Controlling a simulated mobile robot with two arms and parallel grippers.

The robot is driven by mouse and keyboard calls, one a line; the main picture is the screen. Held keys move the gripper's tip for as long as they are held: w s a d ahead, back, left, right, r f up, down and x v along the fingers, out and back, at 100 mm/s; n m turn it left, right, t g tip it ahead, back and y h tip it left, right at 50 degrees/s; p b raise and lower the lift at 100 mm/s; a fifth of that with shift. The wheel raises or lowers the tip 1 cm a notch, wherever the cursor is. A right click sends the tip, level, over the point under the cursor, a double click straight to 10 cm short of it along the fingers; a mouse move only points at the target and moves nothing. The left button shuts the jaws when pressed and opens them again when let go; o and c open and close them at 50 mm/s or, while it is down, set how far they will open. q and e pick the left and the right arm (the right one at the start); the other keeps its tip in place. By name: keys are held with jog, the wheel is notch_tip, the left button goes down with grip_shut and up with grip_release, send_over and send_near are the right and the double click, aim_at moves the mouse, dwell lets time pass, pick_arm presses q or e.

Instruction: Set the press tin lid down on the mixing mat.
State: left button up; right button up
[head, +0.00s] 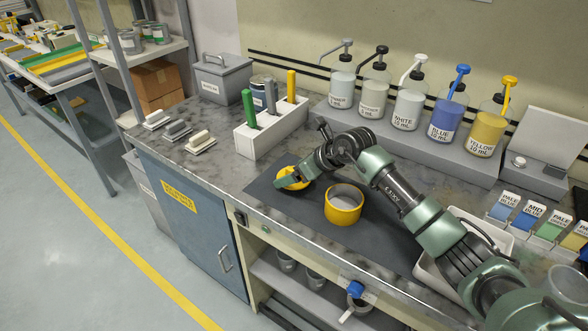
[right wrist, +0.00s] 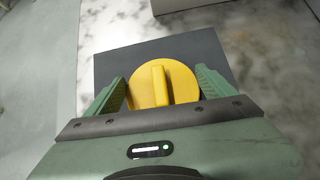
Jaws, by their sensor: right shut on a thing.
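The press tin lid (head: 297,183) is a yellow disc with a raised bar handle; it also shows in the right wrist view (right wrist: 160,85). My right gripper (head: 292,178) is shut on the lid, with a green finger at either side of its rim. The lid is over the far left part of the dark mixing mat (head: 302,207). I cannot tell whether its underside touches the mat. The open yellow press tin (head: 343,205) stands on the mat, right of the lid. My left gripper is not in view.
A white holder (head: 265,138) with green, grey and yellow handles stands behind the mat. Several pump bottles (head: 408,105) line a grey ledge at the back. A white tray (head: 430,275) is partly behind my right arm. The mat around the lid is bare.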

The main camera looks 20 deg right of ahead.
jog(key=shift+f+b, duration=0.35)
jog(key=shift+f, duration=0.2)
dwell(0.4)
jog(key=o, duration=1.9)
jog(key=shift+o, duration=0.2)
jog(key=shift+r+p, duration=2)
jog(key=shift+r, duration=1.1)
jog(key=shift+f, duration=0.1)
